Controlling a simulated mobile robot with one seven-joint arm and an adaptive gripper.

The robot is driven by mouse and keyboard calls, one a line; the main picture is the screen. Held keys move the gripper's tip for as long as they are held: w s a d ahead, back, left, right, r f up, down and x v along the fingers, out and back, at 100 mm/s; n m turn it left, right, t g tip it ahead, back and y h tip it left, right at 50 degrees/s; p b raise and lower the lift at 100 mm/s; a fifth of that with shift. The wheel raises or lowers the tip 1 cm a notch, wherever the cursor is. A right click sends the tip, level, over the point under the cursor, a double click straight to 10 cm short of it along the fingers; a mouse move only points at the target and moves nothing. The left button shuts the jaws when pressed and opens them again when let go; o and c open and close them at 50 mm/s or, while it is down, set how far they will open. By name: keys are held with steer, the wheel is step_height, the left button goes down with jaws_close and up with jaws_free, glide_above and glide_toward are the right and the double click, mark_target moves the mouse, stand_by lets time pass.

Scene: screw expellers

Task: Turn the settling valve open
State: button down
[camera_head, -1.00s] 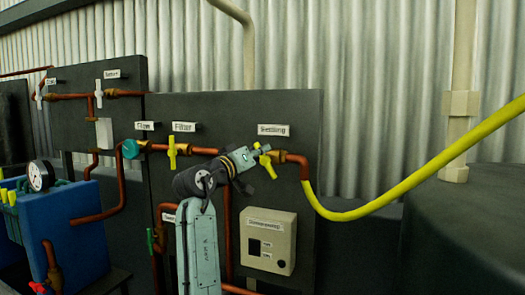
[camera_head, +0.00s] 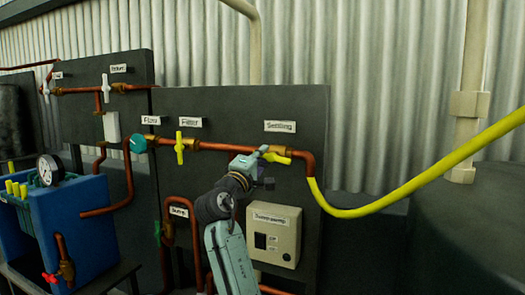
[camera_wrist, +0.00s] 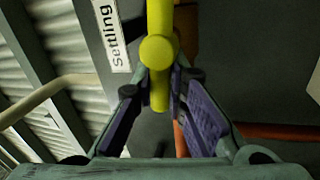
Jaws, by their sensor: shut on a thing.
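The settling valve has a yellow handle (camera_head: 278,158), set in the copper pipe below the "Settling" label. The handle now lies nearly along the pipe, tilted slightly. My gripper (camera_head: 264,168) is at the handle's left part, coming from below left. In the wrist view, the yellow handle (camera_wrist: 160,50) runs down the picture, with a round hub in its middle. Its near end sits between the two purple-padded fingers of my gripper (camera_wrist: 160,108), which are shut on it. The Settling label (camera_wrist: 112,32) is beside it. In the head view, my gripper hides part of the valve.
A yellow filter valve (camera_head: 180,148) and a teal flow valve (camera_head: 138,144) are on the same pipe to the left. A grey control box (camera_head: 273,235) is below. A yellow hose (camera_head: 400,190) leaves the pipe at right. A blue tank (camera_head: 85,215) stands at left.

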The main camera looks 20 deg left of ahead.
steer(key=shift+d+f+n+y+p, duration=0.1)
steer(key=shift+f+n+y+p, duration=0.15)
steer(key=shift+n, duration=0.75)
steer(key=c, duration=1.6)
jaws_free()
steer(key=v, duration=1.2)
